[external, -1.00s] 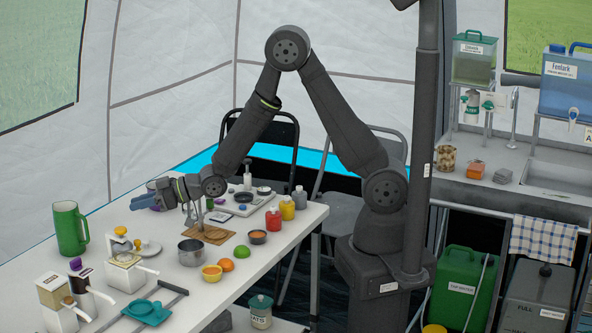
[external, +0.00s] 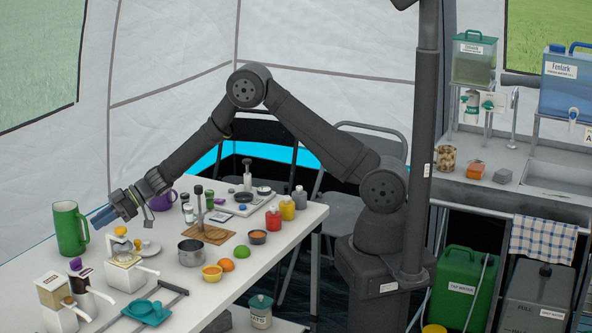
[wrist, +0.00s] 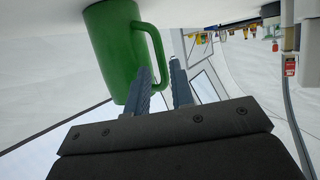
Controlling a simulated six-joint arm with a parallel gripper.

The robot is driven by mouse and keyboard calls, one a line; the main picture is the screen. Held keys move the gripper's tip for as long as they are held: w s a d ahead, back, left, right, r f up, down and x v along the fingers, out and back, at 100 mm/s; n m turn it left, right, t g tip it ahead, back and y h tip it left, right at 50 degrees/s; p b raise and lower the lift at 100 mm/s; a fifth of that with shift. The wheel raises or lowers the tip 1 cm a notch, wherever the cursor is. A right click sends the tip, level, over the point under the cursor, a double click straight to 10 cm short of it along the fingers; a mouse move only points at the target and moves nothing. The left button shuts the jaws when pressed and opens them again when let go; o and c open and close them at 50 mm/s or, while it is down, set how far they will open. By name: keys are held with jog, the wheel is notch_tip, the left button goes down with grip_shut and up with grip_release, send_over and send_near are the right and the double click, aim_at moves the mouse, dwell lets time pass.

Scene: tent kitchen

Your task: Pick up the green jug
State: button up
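The green jug (external: 67,230) stands upright at the left end of the white table, with its handle on the side facing my gripper. My gripper (external: 97,220) is beside the handle, with its blue fingers pointing at the jug. In the wrist view the jug (wrist: 113,50) appears upside down at upper left. My gripper (wrist: 160,69) is open there, its two fingers apart, and the handle (wrist: 157,48) shows in line with the gap between them. I cannot tell whether a finger touches the handle.
A metal pot (external: 191,252), bowls and fruit are further right. Bare table (external: 30,262) lies left of the coffee makers.

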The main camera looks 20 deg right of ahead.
aim_at(80, 241)
jog(key=x, duration=0.5)
jog(key=shift+a, duration=0.1)
grip_shut()
